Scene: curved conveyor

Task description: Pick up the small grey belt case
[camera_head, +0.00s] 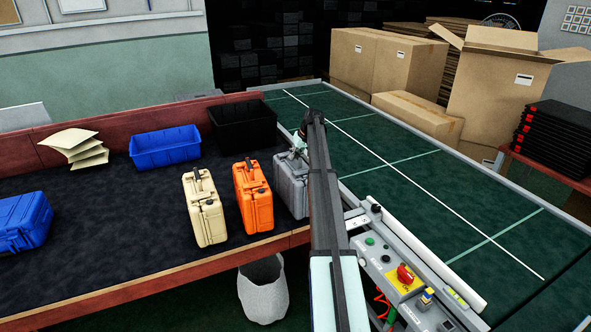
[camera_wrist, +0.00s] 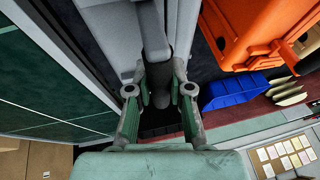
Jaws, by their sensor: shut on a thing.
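The small grey belt case (camera_head: 290,187) stands upright at the right end of the dark table top, right of the orange case, partly hidden by my arm. I cannot tell whether its base touches the table. My gripper (camera_head: 299,146) is at the top of this case. In the wrist view my gripper (camera_wrist: 159,82) has its two fingers on either side of the handle, shut on it.
An orange case (camera_head: 254,197) and a cream case (camera_head: 204,208) stand to the left. A blue bin (camera_head: 165,148) and black bin (camera_head: 243,125) are behind. The green conveyor (camera_head: 400,175) and control panel (camera_head: 398,275) lie right.

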